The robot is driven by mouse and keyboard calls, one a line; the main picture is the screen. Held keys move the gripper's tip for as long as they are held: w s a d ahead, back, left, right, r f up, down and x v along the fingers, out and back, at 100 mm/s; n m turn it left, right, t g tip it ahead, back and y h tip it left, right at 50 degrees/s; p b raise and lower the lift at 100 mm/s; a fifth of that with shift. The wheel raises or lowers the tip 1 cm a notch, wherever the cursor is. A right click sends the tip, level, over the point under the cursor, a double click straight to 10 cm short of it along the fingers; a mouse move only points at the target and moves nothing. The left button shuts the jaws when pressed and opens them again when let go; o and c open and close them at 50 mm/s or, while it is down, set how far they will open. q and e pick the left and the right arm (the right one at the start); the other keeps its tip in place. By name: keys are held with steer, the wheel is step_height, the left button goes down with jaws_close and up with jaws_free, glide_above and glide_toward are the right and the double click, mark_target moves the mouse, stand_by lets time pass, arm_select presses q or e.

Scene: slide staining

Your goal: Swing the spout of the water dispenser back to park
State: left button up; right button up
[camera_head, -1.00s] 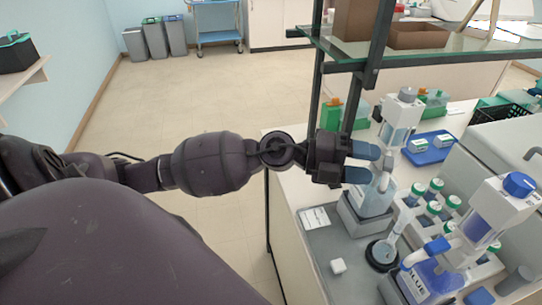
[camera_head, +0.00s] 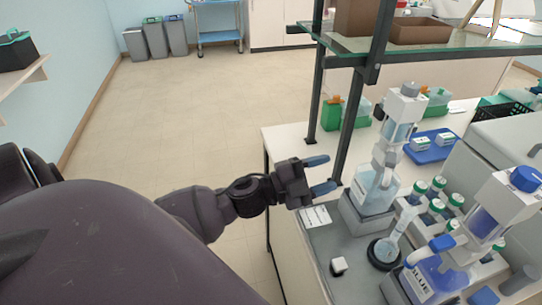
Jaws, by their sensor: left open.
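The water dispenser is a bottle of clear, pale blue liquid (camera_head: 374,192) on a grey block, with a white and grey dispensing head (camera_head: 400,112) on top. Its spout is small and pale against the bottle and head, and I cannot tell its exact direction. My left gripper (camera_head: 321,174) is open and empty, its two blue-grey fingertips apart and pointing right. It is left of the bottle, with a gap between them, over the near-left bench edge. My right gripper is not in view.
A blue-labelled dispenser (camera_head: 434,278) stands at front right. A glass flask (camera_head: 399,232) stands on a black ring between the dispensers. Several green-capped bottles stand behind.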

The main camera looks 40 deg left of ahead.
arm_select(q)
steer(key=s+a+f+n+g+y, duration=0.1)
steer(key=s+f+n+y, duration=0.4)
steer(key=f, duration=0.5)
steer(key=s+a+f+n+g+y, duration=0.1)
steer(key=s+a+f+n+y, duration=0.3)
steer(key=f+n, duration=0.6)
steer(key=shift+s+a+f+g+y, duration=0.25)
steer(key=shift+s+f+y, duration=0.3)
steer(key=shift+y, duration=0.55)
steer(key=shift+c, duration=0.2)
